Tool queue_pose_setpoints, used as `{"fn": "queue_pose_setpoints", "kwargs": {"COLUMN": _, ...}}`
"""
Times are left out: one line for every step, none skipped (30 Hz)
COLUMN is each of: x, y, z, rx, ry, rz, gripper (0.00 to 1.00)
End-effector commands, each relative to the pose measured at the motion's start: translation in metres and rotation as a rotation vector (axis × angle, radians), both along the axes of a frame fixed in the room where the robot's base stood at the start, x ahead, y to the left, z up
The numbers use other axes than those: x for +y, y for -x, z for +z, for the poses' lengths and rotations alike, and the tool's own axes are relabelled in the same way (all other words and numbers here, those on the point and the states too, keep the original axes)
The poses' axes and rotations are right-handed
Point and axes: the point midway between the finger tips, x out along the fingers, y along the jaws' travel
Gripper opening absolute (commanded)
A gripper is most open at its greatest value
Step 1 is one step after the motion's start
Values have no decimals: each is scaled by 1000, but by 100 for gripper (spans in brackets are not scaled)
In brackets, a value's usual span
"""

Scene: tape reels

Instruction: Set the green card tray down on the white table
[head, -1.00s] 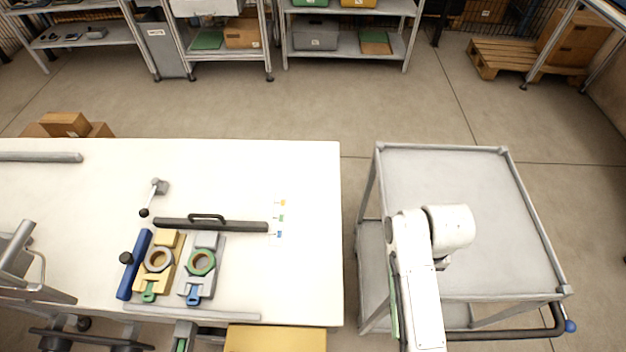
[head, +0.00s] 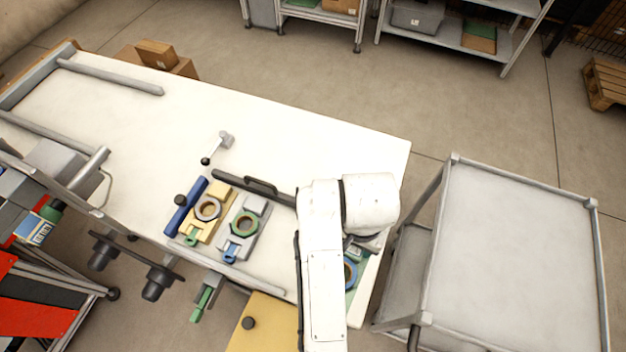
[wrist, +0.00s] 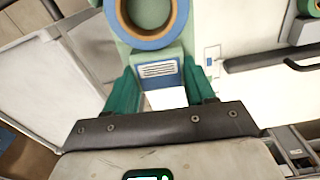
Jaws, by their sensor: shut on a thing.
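The green card tray (head: 371,265) shows in the head view from under my arm, over the right front corner of the white table (head: 285,125). It carries a reel with a blue ring (head: 349,274). In the wrist view the pale green tray (wrist: 187,38) lies ahead of my gripper (wrist: 160,88), with the blue-ringed reel (wrist: 150,40) on top and a blue labelled block (wrist: 160,72) at its near end. The green fingers are shut on that end. My arm hides much of the tray in the head view. I cannot tell its height above the table.
A yellow tray (head: 222,213) and a grey tray (head: 254,225) with reels stand left on the table, beside a blue bar (head: 187,206). A black-handled bar (head: 252,187) lies behind them. A grey cart (head: 520,240) stands right, its top bare. The table's back right is clear.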

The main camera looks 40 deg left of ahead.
Motion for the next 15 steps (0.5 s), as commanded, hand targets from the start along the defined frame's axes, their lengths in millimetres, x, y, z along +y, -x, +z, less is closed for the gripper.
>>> {"fn": "queue_pose_setpoints", "kwargs": {"x": 17, "y": 12, "z": 5, "rx": 1, "ry": -2, "rz": 19, "gripper": 18}}
{"fn": "queue_pose_setpoints", "kwargs": {"x": 25, "y": 19, "z": 7, "rx": 3, "ry": -3, "rz": 23, "gripper": 18}}
{"fn": "queue_pose_setpoints", "kwargs": {"x": 36, "y": 28, "z": 10, "rx": 5, "ry": -5, "rz": 31, "gripper": 18}}
{"fn": "queue_pose_setpoints", "kwargs": {"x": 43, "y": 35, "z": 12, "rx": 7, "ry": -6, "rz": 35, "gripper": 18}}
{"fn": "queue_pose_setpoints", "kwargs": {"x": 51, "y": 42, "z": 14, "rx": 10, "ry": -6, "rz": 41, "gripper": 18}}
{"fn": "queue_pose_setpoints", "kwargs": {"x": 59, "y": 51, "z": 16, "rx": 13, "ry": -6, "rz": 46, "gripper": 18}}
{"fn": "queue_pose_setpoints", "kwargs": {"x": 65, "y": 58, "z": 18, "rx": 15, "ry": -5, "rz": 51, "gripper": 18}}
{"fn": "queue_pose_setpoints", "kwargs": {"x": 71, "y": 65, "z": 19, "rx": 17, "ry": -6, "rz": 55, "gripper": 18}}
{"fn": "queue_pose_setpoints", "kwargs": {"x": 78, "y": 73, "z": 21, "rx": 20, "ry": -6, "rz": 59, "gripper": 18}}
{"fn": "queue_pose_setpoints", "kwargs": {"x": 83, "y": 79, "z": 22, "rx": 22, "ry": -7, "rz": 64, "gripper": 18}}
{"fn": "queue_pose_setpoints", "kwargs": {"x": 87, "y": 85, "z": 23, "rx": 24, "ry": -6, "rz": 67, "gripper": 18}}
{"fn": "queue_pose_setpoints", "kwargs": {"x": 92, "y": 91, "z": 24, "rx": 26, "ry": -6, "rz": 70, "gripper": 18}}
{"fn": "queue_pose_setpoints", "kwargs": {"x": 94, "y": 95, "z": 25, "rx": 27, "ry": -6, "rz": 71, "gripper": 18}}
{"fn": "queue_pose_setpoints", "kwargs": {"x": 97, "y": 99, "z": 25, "rx": 29, "ry": -4, "rz": 74, "gripper": 18}}
{"fn": "queue_pose_setpoints", "kwargs": {"x": 99, "y": 103, "z": 26, "rx": 31, "ry": -4, "rz": 75, "gripper": 18}}
